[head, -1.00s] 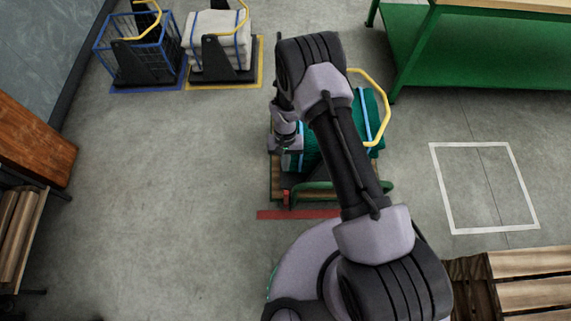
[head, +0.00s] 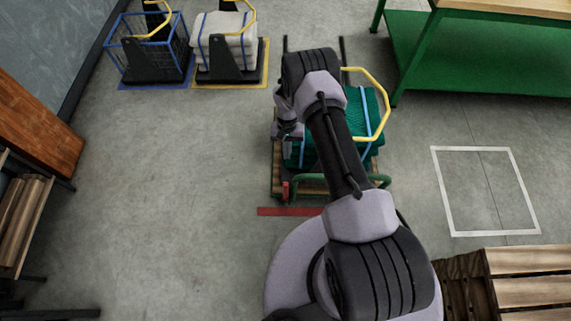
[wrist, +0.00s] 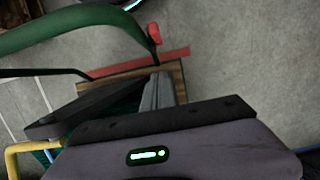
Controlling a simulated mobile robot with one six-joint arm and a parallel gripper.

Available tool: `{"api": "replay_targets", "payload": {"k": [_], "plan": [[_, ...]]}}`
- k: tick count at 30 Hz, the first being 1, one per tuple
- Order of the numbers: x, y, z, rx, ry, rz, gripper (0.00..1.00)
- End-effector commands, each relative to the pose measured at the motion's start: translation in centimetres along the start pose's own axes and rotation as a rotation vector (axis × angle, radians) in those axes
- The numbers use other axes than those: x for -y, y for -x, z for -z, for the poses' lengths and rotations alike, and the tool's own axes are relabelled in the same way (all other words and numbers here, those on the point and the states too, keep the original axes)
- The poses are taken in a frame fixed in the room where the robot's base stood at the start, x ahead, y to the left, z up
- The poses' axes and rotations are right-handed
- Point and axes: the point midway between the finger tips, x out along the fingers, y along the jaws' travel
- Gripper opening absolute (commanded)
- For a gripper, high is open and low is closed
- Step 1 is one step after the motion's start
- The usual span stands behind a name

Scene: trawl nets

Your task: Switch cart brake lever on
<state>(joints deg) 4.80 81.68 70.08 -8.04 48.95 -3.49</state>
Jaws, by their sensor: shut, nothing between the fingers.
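The cart (head: 276,172) stands just beyond my base and carries a bundle of green net (head: 364,110) with light blue straps. Its green push handle (head: 350,180) faces me. The red brake lever (head: 285,190) stands at the cart's near left corner. The lever's red end (wrist: 153,33) also shows at the top of the wrist view. My gripper (head: 283,138) is over the cart's left side, beyond the lever in the head view. Its grey fingers (wrist: 160,92) are shut and empty, apart from the lever. My arm hides part of the net and handle.
A red floor strip (head: 290,211) lies before the cart. A yellow hoop (head: 378,95) rises at its right. Two other carts, one with a blue basket (head: 150,55), stand far left. A green workbench (head: 450,55) is far right, pallets (head: 525,285) near right. The left floor is clear.

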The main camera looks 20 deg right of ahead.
Motion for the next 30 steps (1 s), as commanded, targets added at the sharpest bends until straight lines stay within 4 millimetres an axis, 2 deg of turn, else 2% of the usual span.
{"api": "replay_targets", "payload": {"k": [1, 3, 11, 18, 30], "plan": [[0.0, -1.5, 0.0, 0.001, 0.001, -0.001, 0.0], [0.0, -3.1, 0.0, 0.002, 0.001, -0.001, 0.0], [0.0, -8.8, 0.1, 0.001, 0.001, 0.0, 0.0], [0.0, -9.2, -3.2, 0.001, 0.001, -0.001, 0.0], [0.0, -9.3, -3.9, -0.001, 0.001, -0.001, 0.0]]}}
